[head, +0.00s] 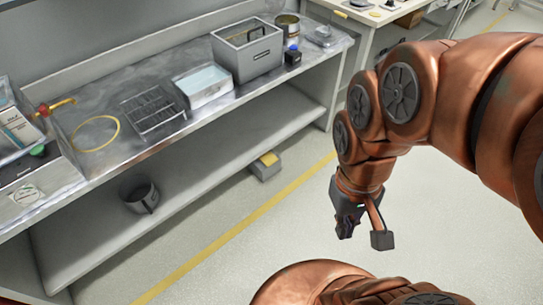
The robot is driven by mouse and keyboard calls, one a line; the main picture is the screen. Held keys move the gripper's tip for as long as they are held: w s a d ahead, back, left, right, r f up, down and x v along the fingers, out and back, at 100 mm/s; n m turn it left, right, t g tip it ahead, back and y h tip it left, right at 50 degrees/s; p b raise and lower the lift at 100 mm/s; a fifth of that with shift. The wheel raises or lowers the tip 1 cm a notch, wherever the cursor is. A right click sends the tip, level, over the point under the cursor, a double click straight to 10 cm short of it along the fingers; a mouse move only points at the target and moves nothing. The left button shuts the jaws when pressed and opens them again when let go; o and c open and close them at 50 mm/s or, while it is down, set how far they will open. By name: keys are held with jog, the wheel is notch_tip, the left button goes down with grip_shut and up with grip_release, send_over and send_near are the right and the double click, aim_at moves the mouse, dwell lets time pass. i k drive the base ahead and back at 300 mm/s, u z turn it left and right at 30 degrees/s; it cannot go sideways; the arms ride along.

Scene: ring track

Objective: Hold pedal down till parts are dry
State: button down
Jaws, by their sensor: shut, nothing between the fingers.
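A small grey pedal with a yellow top (266,163) sits on the floor at the front of the bench's lower shelf. My gripper (364,236) hangs over the open floor to the right of the pedal, pointing down and clear of it. It is shut and empty. No wet or dry parts can be made out. A dark wire rack (155,112) on the bench looks empty. A grey box with a handle (247,52) stands further back on the bench, and its inside is mostly hidden.
The metal bench (95,163) holds a white tray of pale liquid (204,84), a yellow ring (97,133), a tin (288,27) and a small blue-topped bottle (293,56). A dark mug-like container (139,194) stands on the lower shelf. The floor by the yellow line (238,228) is clear.

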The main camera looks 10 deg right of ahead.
aim_at(268, 158)
jog(key=u, duration=0.4)
jog(key=i, duration=0.95)
jog(key=u, duration=0.65)
